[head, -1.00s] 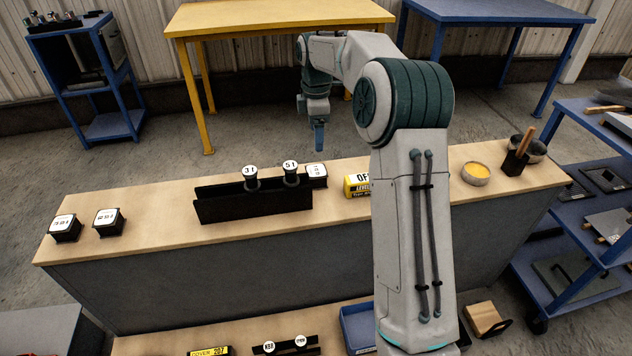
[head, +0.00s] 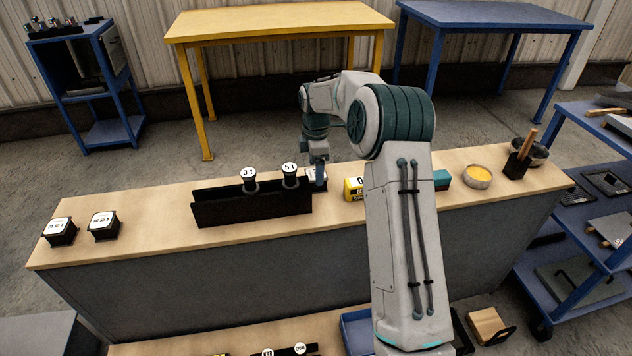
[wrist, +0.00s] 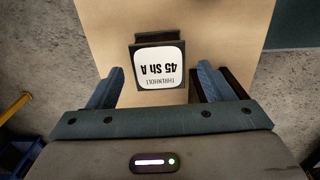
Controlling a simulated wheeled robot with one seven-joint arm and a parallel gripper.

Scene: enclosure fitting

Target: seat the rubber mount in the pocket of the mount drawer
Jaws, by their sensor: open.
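A black block with a white label reading "45 Sh A" (wrist: 159,66), apparently a rubber mount, stands on the bench between and just beyond my fingers in the wrist view. In the head view it is mostly hidden behind my gripper (head: 319,178). My gripper is open, with one blue finger on each side of the block (wrist: 160,72), and holds nothing. Two similar labelled black blocks, a left one (head: 60,233) and a right one (head: 104,226), stand at the bench's left end. I cannot make out the mount drawer or its pocket for certain.
A long black holder (head: 250,210) with two round-topped pieces stands just left of my gripper. A yellow box (head: 353,189) is close on the right. A bowl of yellow stuff (head: 478,177) and a black cup (head: 516,165) stand farther right.

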